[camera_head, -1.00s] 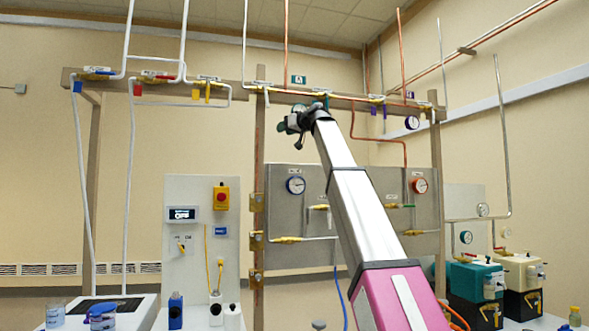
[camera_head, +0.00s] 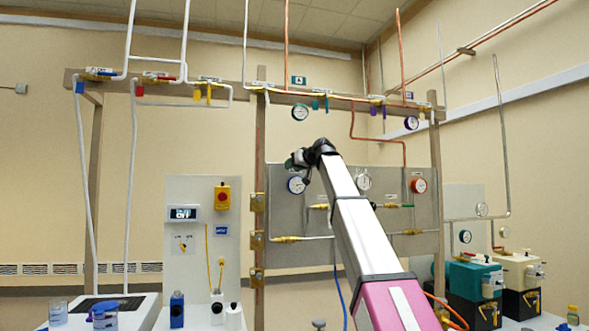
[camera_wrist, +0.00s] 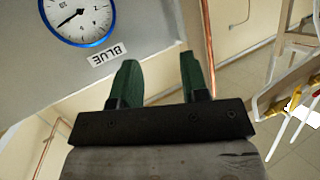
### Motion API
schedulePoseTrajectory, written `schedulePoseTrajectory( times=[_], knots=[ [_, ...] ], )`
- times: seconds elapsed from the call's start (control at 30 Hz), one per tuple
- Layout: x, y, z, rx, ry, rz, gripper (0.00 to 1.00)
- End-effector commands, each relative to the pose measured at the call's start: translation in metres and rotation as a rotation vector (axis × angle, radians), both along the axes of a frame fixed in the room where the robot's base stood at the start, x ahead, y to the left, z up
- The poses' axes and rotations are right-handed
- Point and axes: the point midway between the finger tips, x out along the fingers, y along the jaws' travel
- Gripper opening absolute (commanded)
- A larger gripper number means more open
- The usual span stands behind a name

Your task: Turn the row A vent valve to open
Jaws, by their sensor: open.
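Row A is marked by a teal sign with a letter A (camera_head: 299,80) above the overhead pipe beam. Below it are a round teal-rimmed gauge (camera_head: 300,112) and small teal valve handles (camera_head: 320,103) hanging from the pipe. I cannot tell which handle is the vent valve or read its position. My gripper (camera_head: 296,160) is below row A, in front of the grey panel near the blue-rimmed gauge (camera_head: 296,185). In the wrist view my gripper (camera_wrist: 160,70) has its two green fingers apart with nothing between them. The row A valves are not recognizable in the wrist view.
The grey panel (camera_head: 285,215) carries gauges and brass valves. A purple-rimmed gauge (camera_head: 411,123) and purple handles (camera_head: 378,109) hang further right on the beam. Blue, red and yellow valves line the left beam.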

Motion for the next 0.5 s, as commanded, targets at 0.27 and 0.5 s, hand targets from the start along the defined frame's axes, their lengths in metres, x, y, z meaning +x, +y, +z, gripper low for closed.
schedulePoseTrajectory(
  times=[0.27,0.5],
  knots=[
    [0.0012,-0.0007,-0.0058,-0.003,0.006,-0.003,0.41],
    [0.0021,0.0018,-0.0054,-0.016,0.003,-0.005,0.02]
  ],
)
